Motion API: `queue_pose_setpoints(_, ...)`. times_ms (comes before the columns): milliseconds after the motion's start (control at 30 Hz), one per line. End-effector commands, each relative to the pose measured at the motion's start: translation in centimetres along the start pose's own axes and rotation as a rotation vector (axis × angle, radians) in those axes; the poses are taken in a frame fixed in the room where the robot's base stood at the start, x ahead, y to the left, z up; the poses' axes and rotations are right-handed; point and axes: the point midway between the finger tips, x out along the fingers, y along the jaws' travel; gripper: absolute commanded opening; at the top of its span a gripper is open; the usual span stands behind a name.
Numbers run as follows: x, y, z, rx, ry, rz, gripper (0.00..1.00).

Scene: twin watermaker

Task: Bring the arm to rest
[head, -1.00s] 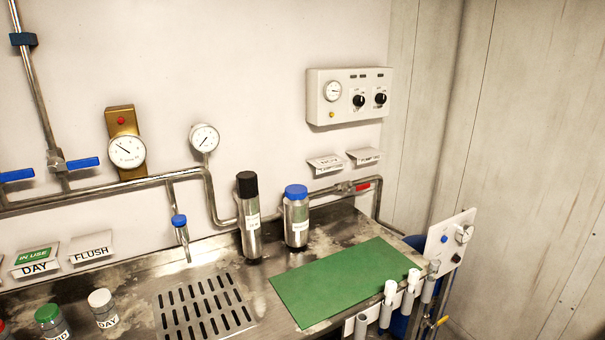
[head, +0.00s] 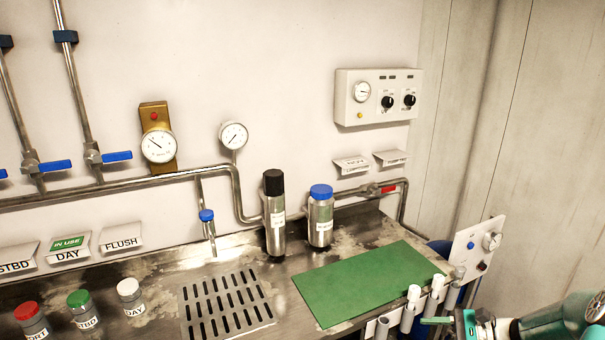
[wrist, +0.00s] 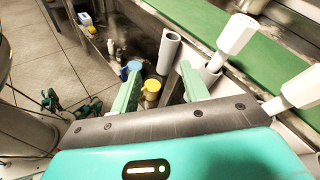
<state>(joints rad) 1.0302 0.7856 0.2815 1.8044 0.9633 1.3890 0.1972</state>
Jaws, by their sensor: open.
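My gripper (wrist: 158,92) shows in the wrist view with its two green fingers spread apart and nothing between them. It points down past the front edge of the steel bench, beside a row of grey tube holders (wrist: 168,50). White-handled tools (wrist: 236,33) stand in some of these holders, to the right of the fingers. In the head view part of my arm and gripper shows at the lower right corner, in front of the bench. The green mat (head: 365,283) lies on the bench just behind the holders (head: 408,318).
A black-capped bottle (head: 275,215) and a blue-capped bottle (head: 320,218) stand behind the mat. Small jars (head: 80,308) stand at the left. A white panel (head: 478,248) is at the bench's right end. Below the bench, the wrist view shows a blue-topped and a yellow-topped item (wrist: 151,88).

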Motion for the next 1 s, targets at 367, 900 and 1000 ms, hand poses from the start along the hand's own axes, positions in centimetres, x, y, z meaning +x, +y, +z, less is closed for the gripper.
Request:
queue_pose_setpoints(367, 5.5, 2.6, 11.6, -0.373, 0.278, 0.452, 0.45)
queue_pose_setpoints(900, 6.7, 8.8, 24.9, -1.027, 0.613, 0.863, 0.45)
queue_pose_setpoints(1000, 6.4, 10.0, 26.9, -1.161, 0.665, 0.906, 0.45)
